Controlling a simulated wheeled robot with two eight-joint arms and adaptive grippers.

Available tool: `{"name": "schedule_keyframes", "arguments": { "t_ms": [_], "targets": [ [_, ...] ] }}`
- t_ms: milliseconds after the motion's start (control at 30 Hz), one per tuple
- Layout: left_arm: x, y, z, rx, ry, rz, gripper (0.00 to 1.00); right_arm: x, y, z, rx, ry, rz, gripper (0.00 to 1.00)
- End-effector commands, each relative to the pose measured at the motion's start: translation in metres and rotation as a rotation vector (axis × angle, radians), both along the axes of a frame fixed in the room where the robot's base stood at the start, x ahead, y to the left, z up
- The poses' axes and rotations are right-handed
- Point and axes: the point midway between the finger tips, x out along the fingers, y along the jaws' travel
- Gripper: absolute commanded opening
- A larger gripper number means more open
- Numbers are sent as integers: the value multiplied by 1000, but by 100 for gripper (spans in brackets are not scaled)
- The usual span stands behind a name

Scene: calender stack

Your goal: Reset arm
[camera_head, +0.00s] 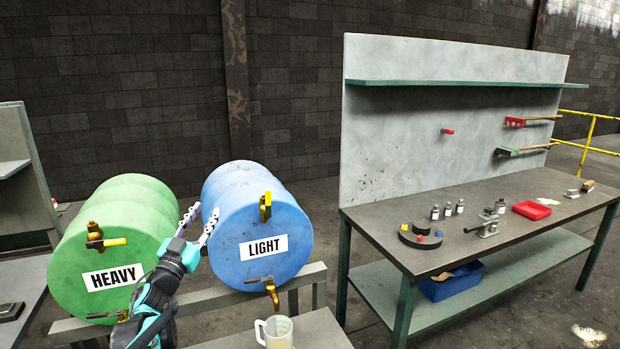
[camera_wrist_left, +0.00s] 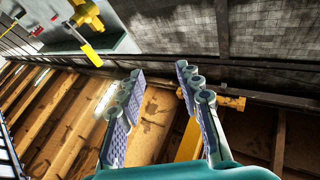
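My left gripper (camera_head: 200,224) is raised in front of the gap between the green and blue drums in the head view. Its two fingers are spread and point up. In the left wrist view the fingers (camera_wrist_left: 160,110) are apart with nothing between them. The lower part of the left arm (camera_head: 155,305) runs down past the green drum's label. My right gripper is not in either view.
A green drum (camera_head: 75,255) marked HEAVY and a blue drum (camera_head: 228,225) marked LIGHT lie on a rack. A mug (camera_head: 275,335) stands below the blue drum's tap. A workbench (camera_head: 385,228) with small bottles (camera_head: 447,209) and a red tray (camera_head: 531,210) is at right.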

Motion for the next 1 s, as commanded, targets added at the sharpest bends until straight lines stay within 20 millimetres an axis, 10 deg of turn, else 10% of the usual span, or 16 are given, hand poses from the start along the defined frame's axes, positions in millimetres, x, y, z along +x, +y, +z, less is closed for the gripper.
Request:
{"name": "schedule_keyframes", "arguments": {
  "t_ms": [267,700,1000],
  "targets": [
    [-93,10,-24,-130,329,351,35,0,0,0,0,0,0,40],
    [-320,-69,-222,-115,1138,350,35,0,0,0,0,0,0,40],
    [-382,-99,-268,-71,1328,255,35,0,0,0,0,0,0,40]
  ]
}}
